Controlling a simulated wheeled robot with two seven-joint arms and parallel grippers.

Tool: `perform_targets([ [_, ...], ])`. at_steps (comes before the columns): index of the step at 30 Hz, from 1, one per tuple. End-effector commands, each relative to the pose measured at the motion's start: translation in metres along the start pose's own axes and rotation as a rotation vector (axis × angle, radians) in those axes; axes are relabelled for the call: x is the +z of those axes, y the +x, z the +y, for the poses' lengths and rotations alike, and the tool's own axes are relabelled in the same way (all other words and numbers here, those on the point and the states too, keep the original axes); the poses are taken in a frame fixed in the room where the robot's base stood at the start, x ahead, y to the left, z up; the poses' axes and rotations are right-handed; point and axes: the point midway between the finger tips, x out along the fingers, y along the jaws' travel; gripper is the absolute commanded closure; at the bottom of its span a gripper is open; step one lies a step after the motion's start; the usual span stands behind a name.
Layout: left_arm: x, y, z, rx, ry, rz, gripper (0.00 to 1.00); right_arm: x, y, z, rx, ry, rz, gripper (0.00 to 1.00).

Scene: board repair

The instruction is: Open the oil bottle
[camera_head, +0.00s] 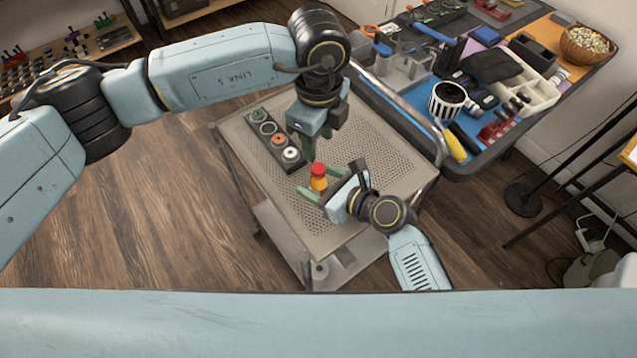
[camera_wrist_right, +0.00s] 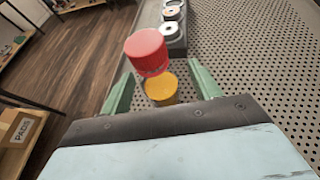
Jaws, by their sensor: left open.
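The oil bottle (camera_head: 318,183) has a yellow-orange body and a red cap (camera_head: 317,169), and stands on the perforated cart top. My right gripper (camera_head: 319,184) is low, with its green fingers on either side of the bottle. In the right wrist view gaps show between the fingers and the yellow body (camera_wrist_right: 161,90). The red cap (camera_wrist_right: 147,48) sits over the body there, offset up and left; I cannot tell whether it is seated. My left gripper (camera_head: 308,146) is open and points down, above and slightly left of the cap, apart from it.
A dark strip with several round pieces (camera_head: 275,140) lies on the cart (camera_head: 385,130) left of my left gripper. A cluttered workbench (camera_head: 405,98) with tools and a striped cup (camera_head: 447,103) stands to the right. The cart top's right side is clear.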

Motion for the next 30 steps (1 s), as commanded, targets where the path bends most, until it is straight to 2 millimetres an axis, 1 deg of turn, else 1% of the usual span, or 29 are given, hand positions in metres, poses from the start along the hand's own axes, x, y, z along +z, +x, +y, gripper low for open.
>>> perform_targets([
  [1,0.0,0.0,0.0,0.0,0.0,0.0,0.57,0.0,-0.0001,0.0,0.0,0.0,0.0,0.43],
  [2,0.0,0.0,0.0,0.0,0.0,0.0,0.57,0.0,-0.0001,0.0,0.0,0.0,0.0,0.47],
  [14,0.0,0.0,0.0,0.0,0.0,0.0,0.57,-0.0002,-0.0003,-0.0001,0.0,0.0,0.0,0.99],
  [19,0.0,-0.0001,0.0,0.0,0.017,0.0,0.57,-0.0002,-0.0004,-0.0001,0.0,0.0,0.0,1.0],
  [22,-0.0001,-0.0001,-0.0001,0.0,0.084,0.0,0.57,-0.0002,-0.0004,-0.0001,0.0,0.0,0.0,1.0],
  [26,-0.0002,-0.0001,-0.0001,0.0,0.263,-0.001,0.57,-0.0003,-0.0004,-0.0001,0.0,0.0,0.0,1.0],
  [30,-0.0006,-0.0003,-0.0005,-0.002,0.523,-0.001,0.57,-0.0003,-0.0004,-0.0001,0.0,0.0,0.001,1.0],
])
